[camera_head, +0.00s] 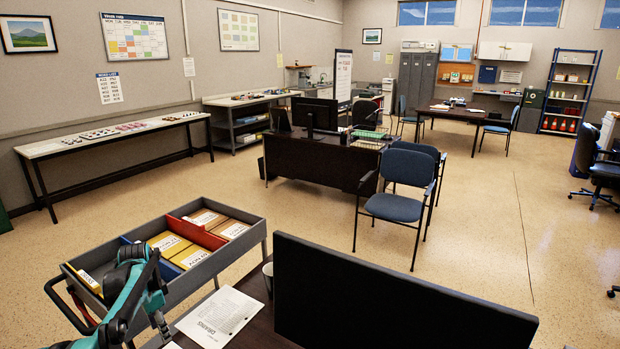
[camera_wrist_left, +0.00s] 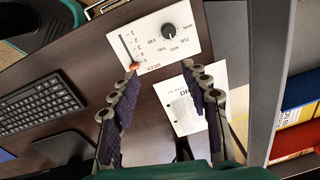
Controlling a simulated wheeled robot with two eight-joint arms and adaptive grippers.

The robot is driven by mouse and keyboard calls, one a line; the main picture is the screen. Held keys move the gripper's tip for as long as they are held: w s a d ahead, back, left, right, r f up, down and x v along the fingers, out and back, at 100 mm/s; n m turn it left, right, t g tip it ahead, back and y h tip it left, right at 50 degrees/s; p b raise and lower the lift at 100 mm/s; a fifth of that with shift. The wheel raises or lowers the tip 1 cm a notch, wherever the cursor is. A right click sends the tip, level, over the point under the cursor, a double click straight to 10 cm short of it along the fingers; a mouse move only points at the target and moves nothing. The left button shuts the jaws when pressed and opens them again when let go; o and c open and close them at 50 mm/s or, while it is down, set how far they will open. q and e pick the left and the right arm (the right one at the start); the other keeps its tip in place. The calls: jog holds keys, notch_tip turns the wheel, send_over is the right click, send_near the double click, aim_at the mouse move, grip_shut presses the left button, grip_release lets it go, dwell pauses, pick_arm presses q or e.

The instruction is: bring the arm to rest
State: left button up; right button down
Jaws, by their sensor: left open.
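My left gripper (camera_wrist_left: 160,72) shows in the wrist view with its two dark, padded fingers spread apart and nothing between them. It hangs above a dark brown desk (camera_wrist_left: 75,138). Beyond the fingertips lies a white control panel (camera_wrist_left: 150,32) with a red-tipped slider and a round black knob; I see no finger touching it. In the head view my teal left arm (camera_head: 122,305) reaches in at the lower left, in front of the trolley, and its fingers cannot be made out clearly. My right gripper is in neither view.
A grey trolley (camera_head: 262,228) with divided yellow folders stands close beside the left arm. A printed sheet (camera_head: 222,316), a cup (camera_head: 268,275) and a black monitor (camera_head: 390,300) are on the desk. A keyboard (camera_wrist_left: 40,102) lies left in the wrist view. Open floor (camera_head: 480,235) lies beyond.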

pick_arm(q)
jog(key=s+d+r+n+t, duration=0.2)
jog(key=s+d+r, duration=0.25)
jog(key=d, duration=0.35)
jog(key=s+d+r+n+t, duration=0.1)
jog(key=s+d+r, duration=0.35)
jog(key=d, duration=0.45)
jog(key=s+d+f+n+t, duration=0.3)
jog(key=s+d, duration=0.7)
jog(key=s, duration=0.4)
jog(key=shift+d+f+n, duration=0.3)
jog(key=shift+f+n, duration=0.3)
